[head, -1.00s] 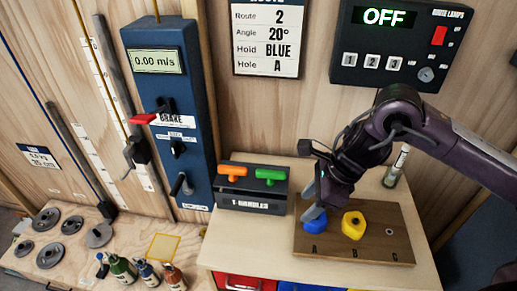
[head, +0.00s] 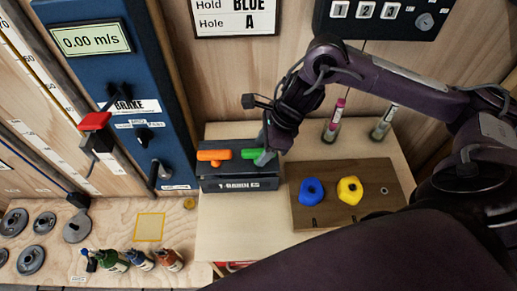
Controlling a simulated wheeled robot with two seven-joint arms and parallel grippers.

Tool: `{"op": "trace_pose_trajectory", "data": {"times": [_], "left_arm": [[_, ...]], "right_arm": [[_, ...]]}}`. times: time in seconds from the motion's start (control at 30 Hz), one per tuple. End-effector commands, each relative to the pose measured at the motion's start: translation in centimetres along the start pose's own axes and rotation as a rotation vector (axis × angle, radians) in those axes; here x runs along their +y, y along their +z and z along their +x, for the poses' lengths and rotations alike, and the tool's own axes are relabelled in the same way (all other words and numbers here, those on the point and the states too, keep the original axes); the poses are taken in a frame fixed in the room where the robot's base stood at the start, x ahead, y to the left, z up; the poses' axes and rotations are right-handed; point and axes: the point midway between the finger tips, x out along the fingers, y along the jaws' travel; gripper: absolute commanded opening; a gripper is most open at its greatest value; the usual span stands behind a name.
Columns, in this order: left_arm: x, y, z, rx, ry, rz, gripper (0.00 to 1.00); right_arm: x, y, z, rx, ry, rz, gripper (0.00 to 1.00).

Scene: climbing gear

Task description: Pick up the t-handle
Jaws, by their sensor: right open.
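The dark T-handle box (head: 240,184) stands on the light wooden top. An orange T-handle (head: 214,155) lies in its left part and a green T-handle (head: 250,154) in its right part. My right gripper (head: 264,156) is over the right end of the box, with its fingers at the green T-handle. It is open; whether it touches the handle I cannot tell. Part of the green handle is hidden by the fingers. My left gripper is not in view.
A wooden board (head: 335,215) right of the box carries a blue hold (head: 311,191) and a yellow hold (head: 349,189). Two small tubes stand behind it, one with a pink cap (head: 334,120). The blue brake panel (head: 118,90) rises at the left. Bottles and discs lie on the lower bench.

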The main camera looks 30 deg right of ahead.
Motion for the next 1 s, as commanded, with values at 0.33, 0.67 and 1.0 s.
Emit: {"op": "trace_pose_trajectory", "data": {"times": [0.33, 0.67, 1.0], "left_arm": [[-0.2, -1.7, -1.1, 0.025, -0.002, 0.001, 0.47], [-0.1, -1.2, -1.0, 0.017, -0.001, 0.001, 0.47], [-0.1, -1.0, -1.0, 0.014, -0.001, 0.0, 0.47]], "right_arm": [[0.1, 0.0, 2.5, 0.0, 0.0, 0.0, 0.47], [0.0, 0.0, 2.4, 0.0, -0.001, 0.0, 0.17], [0.0, 0.1, 2.4, -0.001, -0.001, 0.0, 0.0]]}}
